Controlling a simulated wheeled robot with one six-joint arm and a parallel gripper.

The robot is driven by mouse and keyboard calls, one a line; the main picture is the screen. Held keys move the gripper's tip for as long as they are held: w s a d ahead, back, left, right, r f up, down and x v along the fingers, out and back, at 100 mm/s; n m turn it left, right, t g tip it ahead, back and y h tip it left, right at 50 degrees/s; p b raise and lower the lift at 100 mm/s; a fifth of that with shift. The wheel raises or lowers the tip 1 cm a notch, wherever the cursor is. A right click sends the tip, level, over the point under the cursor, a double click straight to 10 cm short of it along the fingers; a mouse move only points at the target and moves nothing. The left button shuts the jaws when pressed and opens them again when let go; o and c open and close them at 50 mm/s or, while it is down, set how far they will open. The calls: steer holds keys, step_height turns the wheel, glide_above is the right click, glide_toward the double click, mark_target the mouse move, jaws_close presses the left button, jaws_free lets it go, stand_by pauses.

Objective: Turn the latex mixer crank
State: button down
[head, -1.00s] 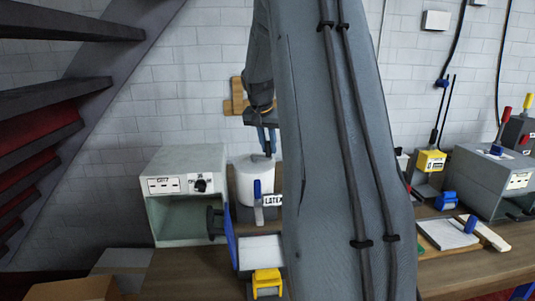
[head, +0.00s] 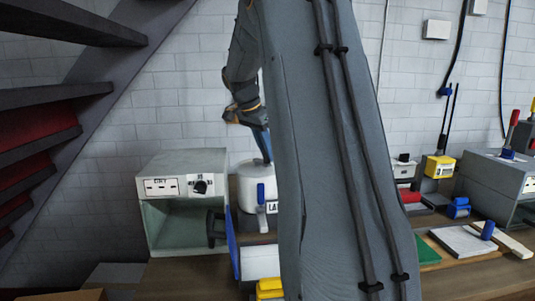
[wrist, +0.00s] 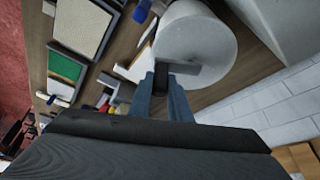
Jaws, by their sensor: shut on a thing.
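The latex mixer is a white round pot (head: 251,184) with a partly hidden label, on the bench left of my arm in the head view. The pot's round white top (wrist: 205,42) fills the upper middle of the wrist view. The grey crank (wrist: 183,68) lies over the top's edge there, with a dark end between my fingertips. My gripper (head: 266,160) reaches down to the pot's top from above, tilted. It is shut on the crank; its tips also show in the wrist view (wrist: 162,72). My forearm hides the pot's right side in the head view.
A grey-green open-fronted box (head: 182,212) stands just left of the mixer. A blue-handled lever (head: 261,205) is at the pot's front. A yellow block (head: 269,288) is below. Right of my arm are a white board (head: 463,241) and a grey machine (head: 490,182).

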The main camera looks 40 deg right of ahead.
stand_by(0.3)
steer(key=c, duration=1.6)
jaws_free()
steer(key=shift+c, duration=0.2)
steer(key=shift+r, duration=0.1)
steer(key=b+v, duration=0.2)
steer(key=v, duration=0.5)
steer(key=shift+a+r, duration=0.25)
steer(key=shift+r, duration=0.05)
